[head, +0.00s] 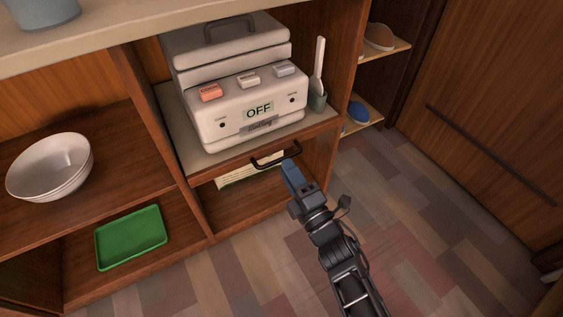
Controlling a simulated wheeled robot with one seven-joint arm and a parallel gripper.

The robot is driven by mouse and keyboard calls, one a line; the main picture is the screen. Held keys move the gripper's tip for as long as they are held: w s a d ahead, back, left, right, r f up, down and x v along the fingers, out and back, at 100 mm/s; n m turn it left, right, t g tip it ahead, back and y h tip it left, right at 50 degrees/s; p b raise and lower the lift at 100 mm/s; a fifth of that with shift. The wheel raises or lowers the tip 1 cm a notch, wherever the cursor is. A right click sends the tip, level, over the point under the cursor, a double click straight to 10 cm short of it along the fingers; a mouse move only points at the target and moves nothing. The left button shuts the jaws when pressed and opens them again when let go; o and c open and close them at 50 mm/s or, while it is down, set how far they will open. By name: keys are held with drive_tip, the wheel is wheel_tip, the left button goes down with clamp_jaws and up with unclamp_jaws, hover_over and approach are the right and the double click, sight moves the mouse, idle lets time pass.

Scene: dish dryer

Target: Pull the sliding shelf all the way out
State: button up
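The sliding shelf (203,160) is a pale board in a wooden cabinet, with a white dish dryer (215,128) marked OFF on it. A dark curved handle (268,164) is on the shelf's front edge, towards its right. My gripper (287,166) has blue fingers and is at the right part of the handle. The fingers overlap the handle's end in the picture; I cannot tell whether they touch or enclose it. The finger opening is too small to make out. A grey cup with a white utensil (318,75) stands on the shelf right of the dryer.
A white bowl stack (50,167) and a green tray (131,237) are in the left compartments. Side shelves (362,112) hold a blue item at the right. A wooden door with a long bar (490,155) is further right. The floor (400,240) in front is clear.

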sight(281, 158)
drive_tip(key=shift+b+x, duration=0.55)
drive_tip(key=shift+x, duration=1.65)
clamp_jaws()
